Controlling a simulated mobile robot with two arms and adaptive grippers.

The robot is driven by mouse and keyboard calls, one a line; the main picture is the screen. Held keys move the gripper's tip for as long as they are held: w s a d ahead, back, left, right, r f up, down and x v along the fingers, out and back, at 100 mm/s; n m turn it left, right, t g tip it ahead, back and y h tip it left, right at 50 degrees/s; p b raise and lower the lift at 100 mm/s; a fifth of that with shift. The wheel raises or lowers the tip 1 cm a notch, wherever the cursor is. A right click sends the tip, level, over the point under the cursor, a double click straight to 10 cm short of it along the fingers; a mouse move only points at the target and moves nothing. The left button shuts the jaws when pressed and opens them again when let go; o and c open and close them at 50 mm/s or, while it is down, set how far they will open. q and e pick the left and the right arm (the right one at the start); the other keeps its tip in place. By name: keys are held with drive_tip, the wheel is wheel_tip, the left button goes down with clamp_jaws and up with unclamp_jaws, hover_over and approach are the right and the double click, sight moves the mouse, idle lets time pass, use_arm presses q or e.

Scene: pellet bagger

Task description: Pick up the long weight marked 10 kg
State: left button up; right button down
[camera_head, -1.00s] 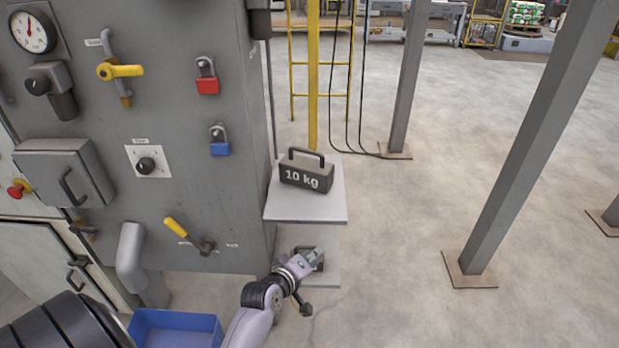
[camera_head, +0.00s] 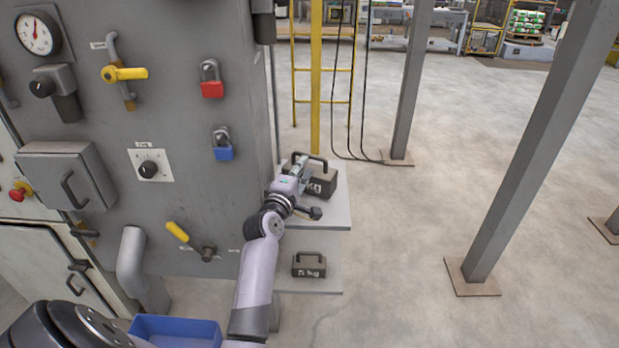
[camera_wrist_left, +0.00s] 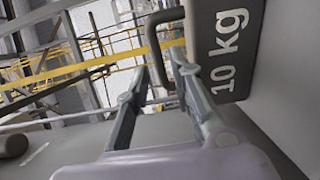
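The long dark weight marked 10 kg (camera_head: 324,184) stands on the upper shelf of a grey stand, its handle on top. My left gripper (camera_head: 301,163) is at its near left side, by the handle, and covers part of its front and label. In the left wrist view the weight (camera_wrist_left: 226,45) fills the upper right, and my gripper's two fingers (camera_wrist_left: 161,62) are apart. The handle (camera_wrist_left: 155,40) shows around and just beyond the fingertips; I cannot tell whether they touch it. My right gripper is not in view.
A smaller 5 kg weight (camera_head: 309,265) sits on the stand's lower shelf. The grey machine cabinet (camera_head: 190,90) with padlocks and levers stands close on the left. A blue bin (camera_head: 176,331) lies below.

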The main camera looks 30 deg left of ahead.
sight(309, 155)
use_arm(q)
drive_tip(key=shift+x, duration=3.05)
drive_tip(key=shift+r, duration=0.1)
drive_tip(key=shift+c, duration=0.2)
clamp_jaws()
drive_tip(key=shift+a+r, duration=0.1)
drive_tip(key=shift+r, duration=0.15)
